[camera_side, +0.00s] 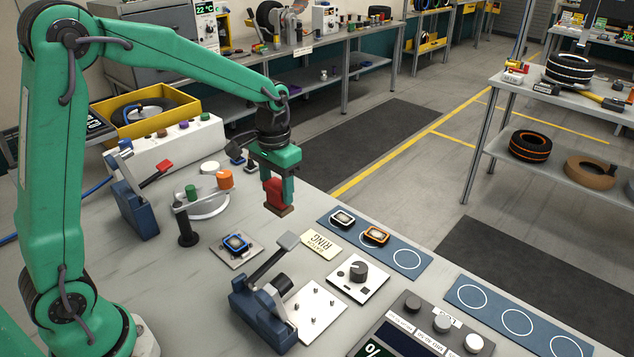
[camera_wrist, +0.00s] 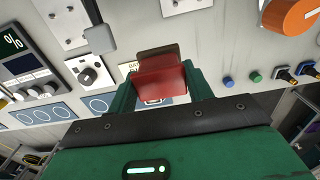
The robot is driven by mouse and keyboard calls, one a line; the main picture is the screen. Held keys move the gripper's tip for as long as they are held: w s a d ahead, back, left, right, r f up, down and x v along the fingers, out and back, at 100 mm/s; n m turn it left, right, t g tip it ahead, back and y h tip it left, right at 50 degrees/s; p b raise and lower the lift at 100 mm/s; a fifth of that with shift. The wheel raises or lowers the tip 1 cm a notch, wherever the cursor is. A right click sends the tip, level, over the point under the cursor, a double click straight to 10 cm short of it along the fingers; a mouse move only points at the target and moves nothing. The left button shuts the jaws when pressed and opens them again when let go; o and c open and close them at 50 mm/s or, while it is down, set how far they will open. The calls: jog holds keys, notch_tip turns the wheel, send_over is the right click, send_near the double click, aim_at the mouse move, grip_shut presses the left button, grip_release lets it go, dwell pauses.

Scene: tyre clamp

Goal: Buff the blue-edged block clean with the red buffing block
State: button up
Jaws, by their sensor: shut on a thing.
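The blue-edged block (camera_side: 237,242) sits on a small square plate on the bench, left of centre in the side view; its top is too small to judge clean or dirty. The red buffing block (camera_side: 273,192) has a brown underside. My gripper (camera_side: 278,185) is shut on it and holds it above the bench, behind and to the right of the blue-edged block, apart from it. In the wrist view the red buffing block (camera_wrist: 163,82) is between the two green fingers (camera_wrist: 160,95). I cannot make out the blue-edged block there.
A blue lever clamp (camera_side: 265,300) stands in front, another (camera_side: 135,195) at left. A round fixture with an orange knob (camera_side: 224,179) is near the plate. White-edged (camera_side: 342,219) and orange-edged (camera_side: 376,235) blocks lie on a circled blue mat (camera_side: 328,225). A knob box (camera_side: 357,275) stands nearby.

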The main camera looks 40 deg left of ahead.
jog(key=s+a, duration=0.8)
jog(key=a, duration=0.1)
jog(key=shift+s+a+f, duration=0.3)
jog(key=shift+a+f, duration=0.05)
jog(key=shift+f, duration=0.05)
jog(key=shift+f, duration=0.1)
jog(key=shift+f, duration=3.75)
jog(key=shift+d+f, duration=0.2)
jog(key=shift+d, duration=0.55)
jog(key=shift+c, duration=0.6)
jog(key=shift+d, duration=2.4)
jog(key=shift+a, duration=3.25)
notch_tip(320, 180, up, 8)
jog(key=shift+d, duration=0.15)
